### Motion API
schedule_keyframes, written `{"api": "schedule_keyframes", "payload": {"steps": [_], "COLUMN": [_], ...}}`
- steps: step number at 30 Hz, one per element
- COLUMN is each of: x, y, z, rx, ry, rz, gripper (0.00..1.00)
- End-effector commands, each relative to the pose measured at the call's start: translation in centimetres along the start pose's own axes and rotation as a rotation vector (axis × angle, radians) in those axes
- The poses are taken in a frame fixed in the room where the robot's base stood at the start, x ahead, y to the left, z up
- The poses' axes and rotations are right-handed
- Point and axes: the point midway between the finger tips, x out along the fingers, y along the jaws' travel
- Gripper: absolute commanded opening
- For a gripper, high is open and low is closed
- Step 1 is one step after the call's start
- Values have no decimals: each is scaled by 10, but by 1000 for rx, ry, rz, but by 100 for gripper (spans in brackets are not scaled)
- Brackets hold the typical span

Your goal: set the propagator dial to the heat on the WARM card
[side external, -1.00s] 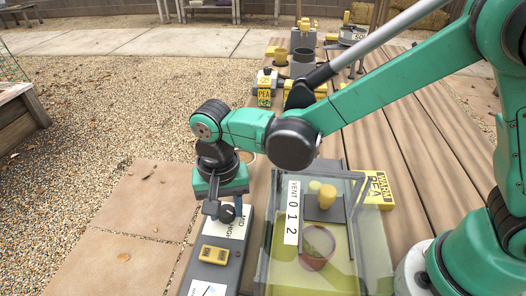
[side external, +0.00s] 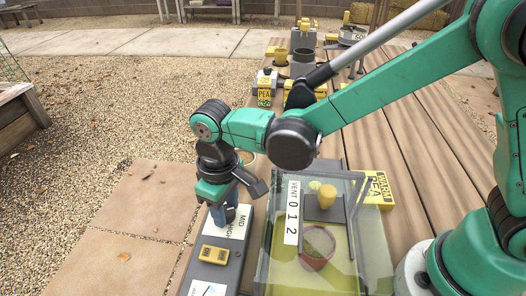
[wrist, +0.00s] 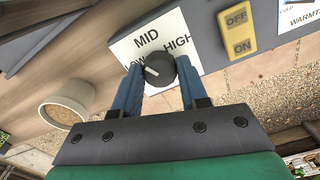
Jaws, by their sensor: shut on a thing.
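The black dial (wrist: 160,64) is in the wrist view, on a white plate (wrist: 126,50) marked LOW, MID and HIGH. Its short white mark lies on the LOW side of the knob. My gripper (wrist: 157,72) is shut on the dial, with one blue finger on each side. In the side view my gripper (side external: 226,216) points down at the grey control box (side external: 206,277) and hides the dial. The clear-lidded propagator (side external: 279,262) stands to the right of that box. The yellow WARM PEA card (side external: 374,188) lies behind the propagator's right side.
A yellow OFF/ON switch (wrist: 238,31) is beside the dial plate; it also shows in the side view (side external: 214,254). A pale pot (wrist: 68,104) stands to the left in the wrist view. Several pots and yellow items stand farther back on the planks.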

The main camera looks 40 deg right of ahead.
Motion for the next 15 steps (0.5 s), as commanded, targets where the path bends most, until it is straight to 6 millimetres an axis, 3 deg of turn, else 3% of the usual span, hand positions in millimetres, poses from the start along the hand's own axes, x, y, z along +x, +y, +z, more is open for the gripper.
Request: {"api": "schedule_keyframes", "payload": {"steps": [15], "x": [0], "y": [0], "z": [0], "rx": [-473], "ry": [-1], "rz": [0], "gripper": [0]}}
